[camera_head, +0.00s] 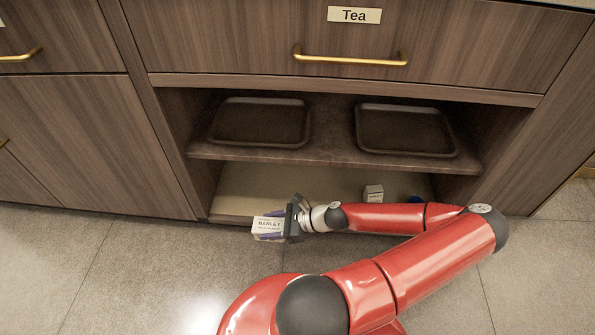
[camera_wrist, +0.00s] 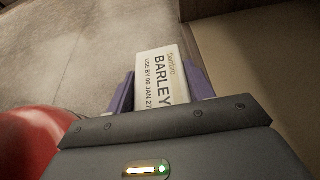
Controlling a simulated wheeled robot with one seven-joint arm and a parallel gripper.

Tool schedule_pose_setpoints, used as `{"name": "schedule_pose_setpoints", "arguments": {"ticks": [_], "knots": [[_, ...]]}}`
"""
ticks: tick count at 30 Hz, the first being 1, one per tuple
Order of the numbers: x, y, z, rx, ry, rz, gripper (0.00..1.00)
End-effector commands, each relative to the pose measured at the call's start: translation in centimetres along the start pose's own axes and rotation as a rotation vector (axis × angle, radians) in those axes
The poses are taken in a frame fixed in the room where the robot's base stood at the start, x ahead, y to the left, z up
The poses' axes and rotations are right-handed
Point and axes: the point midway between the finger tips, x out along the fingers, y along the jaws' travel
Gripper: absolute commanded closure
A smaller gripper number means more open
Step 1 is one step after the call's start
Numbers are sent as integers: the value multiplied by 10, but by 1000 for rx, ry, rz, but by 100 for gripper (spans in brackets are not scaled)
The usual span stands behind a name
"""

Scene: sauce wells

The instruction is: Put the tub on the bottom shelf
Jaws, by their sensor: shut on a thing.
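The tub, labelled "BARLEY" (camera_head: 268,224), is held in my gripper (camera_head: 272,229) in front of the open cabinet. In the wrist view the white label of the tub (camera_wrist: 158,75) faces the camera between two purple fingers. My gripper (camera_wrist: 160,92) is shut on it. The bottom shelf (camera_head: 290,184) is the pale floor of the open cabinet, and the tub is at its front left edge, low near the floor. I cannot tell whether the tub touches the edge. My arm hides part of the shelf's front.
A small grey-white box (camera_head: 373,193) and a dark blue object (camera_head: 416,198) stand on the bottom shelf at the right. The upper shelf (camera_head: 332,145) holds two dark trays (camera_head: 262,101) and hangs over the bottom one. The left and middle of the bottom shelf look clear.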

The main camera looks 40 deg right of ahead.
Motion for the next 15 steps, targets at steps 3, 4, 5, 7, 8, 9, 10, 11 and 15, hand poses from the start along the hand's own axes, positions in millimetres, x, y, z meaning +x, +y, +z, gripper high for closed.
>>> {"name": "schedule_pose_setpoints", "arguments": {"ticks": [3,4,5,7,8,9,10,11,15], "knots": [[1,-33,-1,-5,0,-2,84],[2,-41,-1,-3,0,-1,84],[2,-50,-1,-5,0,-2,84],[2,-69,-1,-3,-1,-3,84],[2,-77,-1,-3,-1,-2,84],[2,-88,-1,-4,0,-3,84],[2,-96,-1,-2,-1,-3,84],[2,-104,-1,-3,-1,-3,84],[2,-133,-1,-2,0,-2,84]]}}
